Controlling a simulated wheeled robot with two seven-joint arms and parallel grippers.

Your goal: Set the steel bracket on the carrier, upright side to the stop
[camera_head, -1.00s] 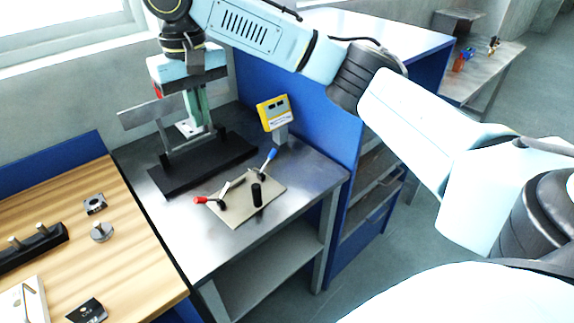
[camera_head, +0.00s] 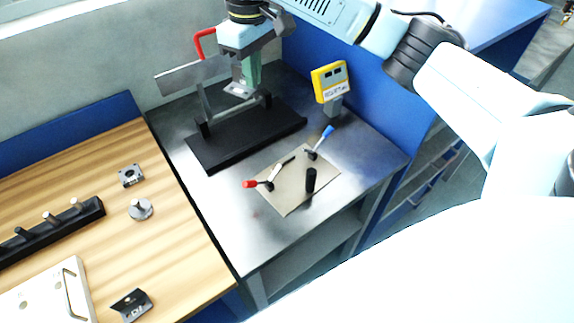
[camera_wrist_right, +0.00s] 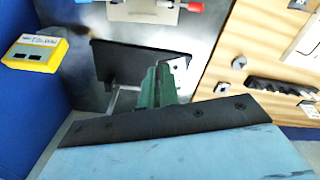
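My right gripper (camera_head: 243,84) hangs above the black slab-like base (camera_head: 215,150) on the steel table. Its green fingers are closed on a small steel plate with a hole, which I take to be the bracket (camera_head: 237,89). In the right wrist view, the bracket (camera_wrist_right: 180,68) shows at the right side of the fingers (camera_wrist_right: 157,85), above the black base (camera_wrist_right: 112,65). Much of the bracket is hidden by the fingers. The base carries a grey upright frame with a flat panel (camera_head: 185,77). I cannot tell which part is the carrier or the stop. My left gripper is not in view.
A beige plate (camera_head: 293,198) with a red-handled clamp (camera_head: 250,184), a blue-handled clamp (camera_head: 327,131) and a black post (camera_head: 310,180) lies in front. A yellow box (camera_head: 329,80) stands at the back right. A wooden table (camera_head: 180,245) with several parts is at left.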

